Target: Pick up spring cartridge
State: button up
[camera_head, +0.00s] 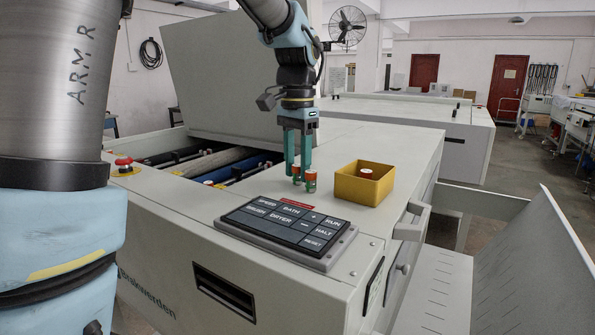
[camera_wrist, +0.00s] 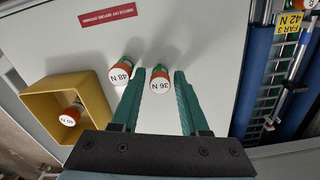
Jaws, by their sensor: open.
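Two spring cartridges with white tops and orange and green bodies stand upright on the machine's top. In the wrist view one is marked 36 N (camera_wrist: 160,82), the other 48 N (camera_wrist: 121,70). In the head view, the two cartridges (camera_head: 311,182) stand close together below my gripper. A third cartridge (camera_wrist: 70,116) is inside the yellow box (camera_head: 375,192); its label is hard to read. My gripper (camera_head: 298,172) is open and points down. In the wrist view its green fingers (camera_wrist: 160,76) lie either side of the 36 N cartridge; the left finger is close to the 48 N one. Contact cannot be told.
A raised control panel (camera_head: 287,228) lies in front of the cartridges. The open roller bay (camera_head: 215,165) is to the left, with a red stop button (camera_head: 123,162) beyond. In the wrist view, a yellow label reading FAR 3, 42 N (camera_wrist: 289,23) marks the bay. The top behind the box is clear.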

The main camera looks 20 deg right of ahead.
jog(key=shift+f, duration=0.2)
grip_shut()
jog(key=shift+r, duration=0.2)
dwell(0.4)
